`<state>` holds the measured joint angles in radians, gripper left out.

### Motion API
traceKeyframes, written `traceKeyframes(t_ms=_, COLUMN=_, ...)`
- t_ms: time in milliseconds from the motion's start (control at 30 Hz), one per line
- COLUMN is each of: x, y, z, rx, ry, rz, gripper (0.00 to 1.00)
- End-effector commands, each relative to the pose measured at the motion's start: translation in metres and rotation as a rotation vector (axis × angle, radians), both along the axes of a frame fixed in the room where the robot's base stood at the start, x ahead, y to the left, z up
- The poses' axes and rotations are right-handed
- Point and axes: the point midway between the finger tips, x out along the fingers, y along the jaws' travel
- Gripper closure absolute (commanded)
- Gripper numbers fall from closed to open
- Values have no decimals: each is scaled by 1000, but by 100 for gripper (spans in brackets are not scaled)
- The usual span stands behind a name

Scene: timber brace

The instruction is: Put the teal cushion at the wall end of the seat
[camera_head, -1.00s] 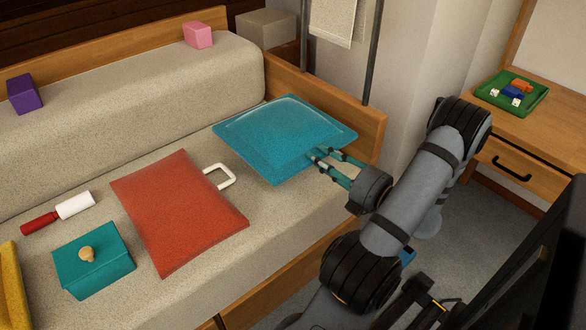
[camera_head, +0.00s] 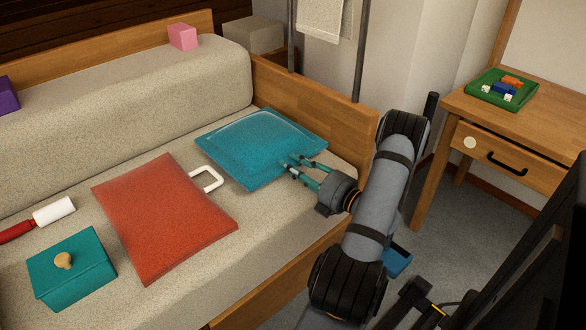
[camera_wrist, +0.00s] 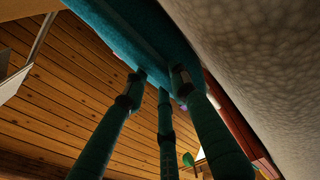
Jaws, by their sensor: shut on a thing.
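The teal cushion (camera_head: 255,148) is over the far right part of the bench seat (camera_head: 315,195), close to the wooden end board (camera_head: 320,100). It looks nearly flat and low over the seat; I cannot tell whether its underside touches. My gripper (camera_head: 291,163) is shut on the cushion's near right edge. In the wrist view, the fingers (camera_wrist: 160,85) reach up to the cushion (camera_wrist: 125,30), which hides their tips.
A red cushion (camera_head: 165,215) with a white handle (camera_head: 208,180) beside it lies left of the teal one. A teal box (camera_head: 72,270) and a red-and-white roller (camera_head: 50,212) lie further left. A side table (camera_head: 510,125) with a green tray (camera_head: 485,90) stands right.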

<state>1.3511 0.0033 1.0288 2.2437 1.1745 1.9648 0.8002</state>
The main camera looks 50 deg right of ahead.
Motion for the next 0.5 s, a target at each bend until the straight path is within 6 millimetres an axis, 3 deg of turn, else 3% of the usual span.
traceKeyframes(t_ms=200, x=0, y=0, z=-2, rx=1, ry=-1, rz=1, gripper=100)
traceKeyframes(t_ms=233, x=0, y=1, z=-2, rx=0, ry=0, rz=2, gripper=73)
traceKeyframes(t_ms=500, x=0, y=0, z=-2, rx=0, ry=0, rz=1, gripper=57)
